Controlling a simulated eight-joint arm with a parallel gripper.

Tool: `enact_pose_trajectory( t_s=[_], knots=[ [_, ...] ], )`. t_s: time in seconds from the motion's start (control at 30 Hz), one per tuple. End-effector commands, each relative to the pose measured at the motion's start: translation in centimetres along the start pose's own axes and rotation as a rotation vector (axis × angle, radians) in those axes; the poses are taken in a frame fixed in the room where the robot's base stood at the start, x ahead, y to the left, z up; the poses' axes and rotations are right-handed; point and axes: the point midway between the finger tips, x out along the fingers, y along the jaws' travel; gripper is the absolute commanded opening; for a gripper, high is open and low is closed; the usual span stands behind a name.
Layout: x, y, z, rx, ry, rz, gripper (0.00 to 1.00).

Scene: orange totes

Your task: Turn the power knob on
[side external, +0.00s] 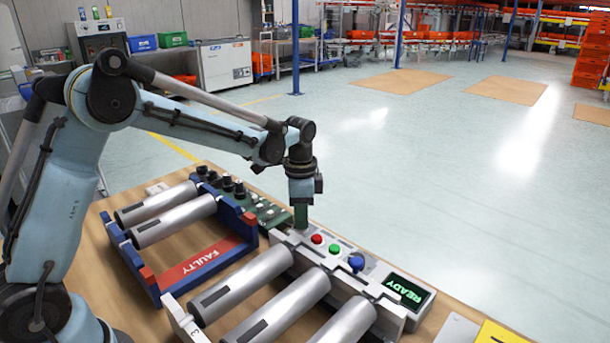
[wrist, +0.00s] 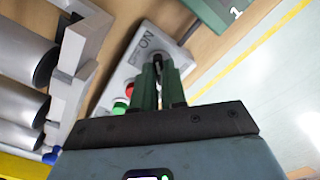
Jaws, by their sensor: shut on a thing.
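My gripper (side external: 301,228) points down at the panel's far left end. In the wrist view, the green fingers (wrist: 157,68) are shut on the dark power knob (wrist: 157,61), beside the printed "ON". Part of another label shows lower left. The knob is mostly hidden between the fingers, so its exact angle cannot be told. A display (side external: 408,291) reads "READY" in green.
Several metal cylinders (side external: 240,283) lie in a white rack beside the panel. A blue and red rack (side external: 205,262) marked "FAULTY" holds two more. A green board (side external: 262,208) with dark knobs stands behind my gripper. A yellow item (side external: 497,333) lies at the front right.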

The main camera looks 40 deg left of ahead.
Motion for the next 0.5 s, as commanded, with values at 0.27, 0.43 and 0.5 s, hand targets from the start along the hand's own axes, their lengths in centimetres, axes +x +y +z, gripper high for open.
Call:
enact_pose_trajectory(
  t_s=[0.27, 0.43, 0.5],
  knots=[
    [-0.01, 0.00, 0.01, 0.036, 0.000, 0.000, 0.00],
    [-0.01, 0.00, 0.01, 0.038, 0.000, 0.000, 0.00],
    [-0.01, 0.00, 0.01, 0.038, 0.000, 0.000, 0.00]
  ],
)
